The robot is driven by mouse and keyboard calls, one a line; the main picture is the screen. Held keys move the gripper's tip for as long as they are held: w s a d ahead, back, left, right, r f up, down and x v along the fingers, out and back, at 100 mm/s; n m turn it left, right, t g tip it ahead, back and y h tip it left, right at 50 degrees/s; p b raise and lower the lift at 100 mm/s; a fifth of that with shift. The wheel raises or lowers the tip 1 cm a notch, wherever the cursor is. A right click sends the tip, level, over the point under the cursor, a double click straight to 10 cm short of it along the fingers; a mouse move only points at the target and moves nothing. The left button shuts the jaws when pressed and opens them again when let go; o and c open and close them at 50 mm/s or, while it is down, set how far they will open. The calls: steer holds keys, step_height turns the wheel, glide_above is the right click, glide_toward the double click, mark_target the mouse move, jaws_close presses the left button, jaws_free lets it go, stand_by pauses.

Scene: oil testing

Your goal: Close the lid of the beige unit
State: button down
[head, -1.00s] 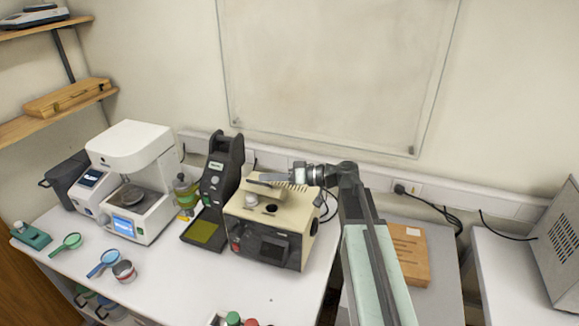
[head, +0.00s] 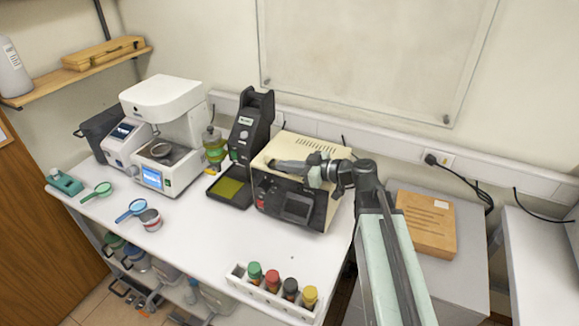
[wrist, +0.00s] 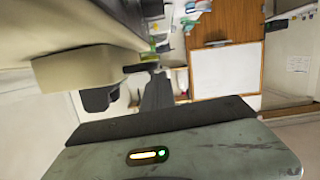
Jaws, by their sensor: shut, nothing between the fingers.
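The beige unit (head: 278,150) stands on the white bench in the head view, with a dark front panel. Its beige, vented top lies about level with the body, and no raised lid shows. My arm and gripper cover part of the top, so I cannot tell whether the lid is fully seated. My gripper (head: 273,166) is shut and empty, lying across the front part of the top and pointing left. Whether it touches the unit is unclear.
A black instrument (head: 252,122) stands close to the unit's left, with a white analyser (head: 165,110) beyond. A rack (head: 262,290) of capped bottles sits at the bench's front. A wooden box (head: 427,222) lies on the right. The bench middle is clear.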

steer(key=shift+s+f, duration=0.2)
steer(key=shift+f, duration=0.15)
stand_by(0.3)
step_height(320, 180, up, 5)
steer(key=p, duration=0.5)
steer(key=s+p+v, duration=0.1)
steer(key=v, duration=0.8)
steer(key=shift+d+f, duration=0.2)
steer(key=shift+f, duration=0.15)
steer(key=shift+s, duration=0.1)
steer(key=s+d+f+m+g+h+b, duration=0.2)
steer(key=s+f+m+h+b, duration=0.15)
steer(key=f, duration=0.65)
steer(key=s+d+f+m+g+h+b, duration=0.2)
steer(key=f+m+h+b, duration=0.15)
steer(key=f, duration=0.75)
steer(key=s+d+f+m+g+h+b, duration=0.2)
steer(key=d+f+m+h, duration=0.4)
steer(key=d, duration=0.4)
steer(key=shift+s+f+m+h, duration=0.25)
steer(key=shift+s+m+h, duration=0.25)
steer(key=shift+m, duration=0.1)
